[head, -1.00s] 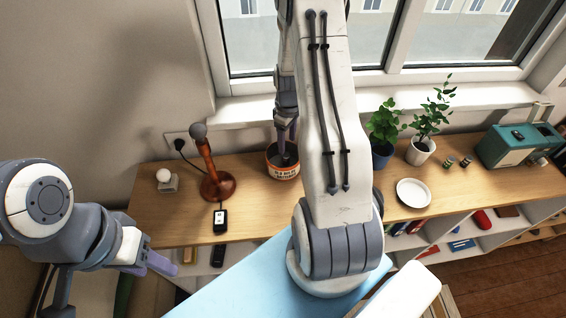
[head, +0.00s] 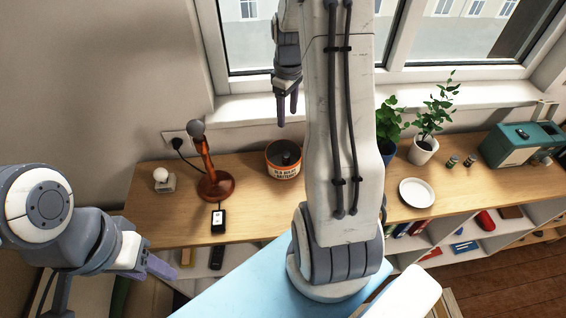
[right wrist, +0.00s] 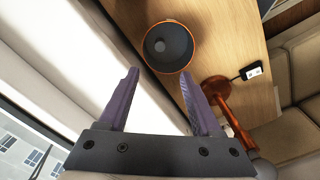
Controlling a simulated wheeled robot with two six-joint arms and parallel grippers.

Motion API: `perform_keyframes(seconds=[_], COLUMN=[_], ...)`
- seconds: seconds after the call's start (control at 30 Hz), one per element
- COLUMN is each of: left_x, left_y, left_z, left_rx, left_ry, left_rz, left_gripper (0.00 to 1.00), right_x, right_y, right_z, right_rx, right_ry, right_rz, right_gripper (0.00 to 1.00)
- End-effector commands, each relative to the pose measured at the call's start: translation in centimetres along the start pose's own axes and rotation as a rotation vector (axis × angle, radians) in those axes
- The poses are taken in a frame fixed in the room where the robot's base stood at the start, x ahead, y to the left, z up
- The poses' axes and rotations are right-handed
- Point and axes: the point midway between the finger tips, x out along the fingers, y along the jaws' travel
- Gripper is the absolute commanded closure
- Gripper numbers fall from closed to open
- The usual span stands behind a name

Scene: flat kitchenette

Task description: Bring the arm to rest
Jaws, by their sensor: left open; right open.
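My right arm rises through the middle of the head view. Its gripper (head: 287,104) hangs open and empty in front of the window, above and apart from the orange and black bin (head: 285,160). In the right wrist view the purple fingers of my right gripper (right wrist: 164,92) are spread apart with nothing between them, and the bin (right wrist: 189,65) shows beyond the fingertips. My left gripper (head: 163,270) is at the lower left of the head view, open, in front of the shelf and below the counter top; nothing shows in it.
The wooden counter (head: 246,222) carries a red-brown lamp (head: 214,184), a black device (head: 218,220), a small white bulb on a stand (head: 163,179), a white plate (head: 416,192), potted plants (head: 424,150) and a teal box (head: 518,146). The window (head: 300,50) stands behind.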

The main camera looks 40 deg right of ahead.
Motion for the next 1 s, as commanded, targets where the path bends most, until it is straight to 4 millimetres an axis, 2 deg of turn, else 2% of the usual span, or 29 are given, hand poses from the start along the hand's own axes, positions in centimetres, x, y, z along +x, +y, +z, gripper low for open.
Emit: perform_keyframes(seconds=[0.37, 0.47, 0.57, 0.63, 0.73, 0.8, 0.87, 0.9, 1.0], left_x=[0.0, 0.1, 0.2, 0.4, 0.7, 0.9, 1.0, 1.1, 1.4], left_y=[0.0, 0.0, 0.0, 0.0, -0.1, -0.1, -0.1, -0.1, -0.1], left_z=[0.0, 0.0, 0.0, 0.0, 0.0, 0.1, 0.1, 0.1, 0.1], left_rx=[0.0, 0.0, 0.0, 0.0, 0.0, 0.0, 0.0, 0.0, 0.001], left_ry=[0.0, 0.0, 0.0, 0.0, 0.0, 0.0, 0.0, 0.0, 0.0], left_rz=[0.0, 0.0, 0.0, 0.0, 0.0, 0.0, 0.0, 0.0, 0.0], left_gripper=[0.5, 0.5, 0.5, 0.5, 0.5, 0.5, 0.5, 0.5, 0.5], right_x=[0.0, -0.4, -1.4, -2.4, -3.9, -4.7, -5.2, -5.4, -5.8], right_y=[-0.1, -1.3, -5.1, -9.4, -16.6, -21.5, -25.4, -27.8, -32.8], right_z=[0.0, -0.8, -2.5, -3.8, -4.5, -4.0, -3.0, -2.1, 0.9], right_rx=[-0.001, -0.012, -0.042, -0.071, -0.116, -0.144, -0.171, -0.188, -0.228], right_ry=[0.0, 0.003, 0.012, 0.019, 0.031, 0.039, 0.044, 0.046, 0.05], right_rz=[0.0, 0.001, 0.001, -0.001, -0.008, -0.015, -0.024, -0.029, -0.045], right_gripper=[0.34, 0.34, 0.34, 0.34, 0.34, 0.34, 0.34, 0.34, 0.34])
